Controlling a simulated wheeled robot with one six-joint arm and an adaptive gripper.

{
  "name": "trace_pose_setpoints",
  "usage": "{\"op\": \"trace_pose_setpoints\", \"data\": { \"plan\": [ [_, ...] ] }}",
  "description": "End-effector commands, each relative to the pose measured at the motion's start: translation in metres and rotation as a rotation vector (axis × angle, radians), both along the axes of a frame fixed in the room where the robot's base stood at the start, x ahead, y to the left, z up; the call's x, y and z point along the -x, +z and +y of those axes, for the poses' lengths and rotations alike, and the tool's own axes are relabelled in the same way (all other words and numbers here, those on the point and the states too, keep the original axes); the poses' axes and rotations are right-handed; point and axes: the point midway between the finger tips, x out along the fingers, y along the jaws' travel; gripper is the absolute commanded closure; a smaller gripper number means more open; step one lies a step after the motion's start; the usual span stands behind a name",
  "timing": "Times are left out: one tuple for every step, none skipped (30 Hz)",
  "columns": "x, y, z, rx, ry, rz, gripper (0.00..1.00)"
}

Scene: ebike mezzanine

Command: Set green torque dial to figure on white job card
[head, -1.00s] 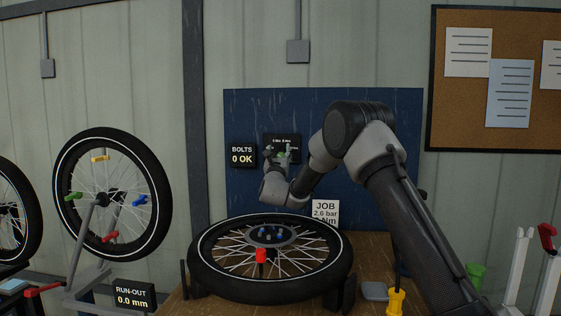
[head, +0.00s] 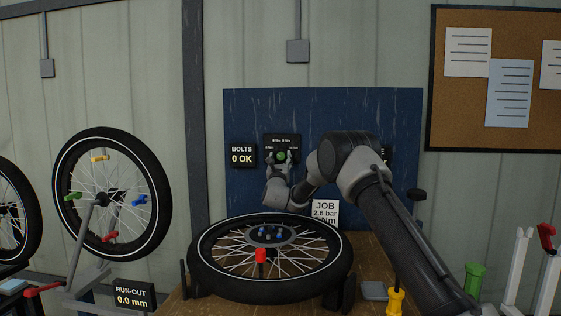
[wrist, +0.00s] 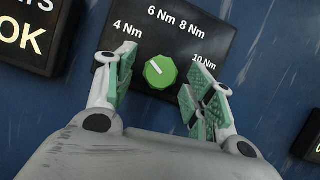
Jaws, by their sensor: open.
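The green torque dial (wrist: 160,72) is a round knob on a black panel (wrist: 128,48) marked 4, 6, 8 and 10 Nm. The dial also shows in the head view (head: 281,156). My gripper (wrist: 162,84) is open, its green-padded fingers on either side of the dial with gaps showing in the wrist view. The white job card (head: 325,211) reads JOB, 2.6 bar and a Nm line. The figure before Nm is hard to read, partly covered at the bottom.
A spoked wheel (head: 205,273) lies flat on the bench below the panel. A BOLTS 0 OK display (head: 242,155) is left of the dial panel, and another display, partly hidden by my arm, is at right. A yellow tool (head: 396,301) stands at the bench's right.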

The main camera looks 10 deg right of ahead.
Motion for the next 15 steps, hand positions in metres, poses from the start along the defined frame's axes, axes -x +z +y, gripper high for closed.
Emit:
{"op": "trace_pose_setpoints", "data": {
  "plan": [
    [0.0002,0.0001,0.0000,0.000,0.000,0.000,0.46],
    [0.0002,0.0001,0.0000,0.000,0.000,0.000,0.48],
    [0.0002,0.0001,0.0000,0.000,0.000,0.000,0.55],
    [0.0002,0.0001,0.0000,0.000,0.000,0.000,0.61],
    [0.0002,0.0001,0.0000,0.000,0.000,0.000,0.66],
    [0.0002,0.0001,0.0000,0.000,0.000,0.000,0.74],
    [0.0002,0.0002,0.0000,0.000,0.000,0.000,0.79],
    [0.0002,0.0002,0.0000,0.000,0.000,0.000,0.84],
    [0.0002,0.0002,0.0000,0.000,0.000,0.000,0.92],
    [0.0003,0.0001,0.0000,0.000,0.000,0.000,0.92],
    [0.0003,0.0001,0.0000,0.000,0.000,0.000,0.92],
    [0.0003,0.0001,0.0000,-0.001,0.000,0.000,0.92],
    [0.0003,0.0001,0.0000,-0.001,-0.001,0.000,0.92],
    [0.0002,0.0001,0.0001,-0.003,0.000,-0.001,0.92],
    [0.0002,0.0000,0.0001,-0.006,0.000,-0.002,0.92]
  ]
}}
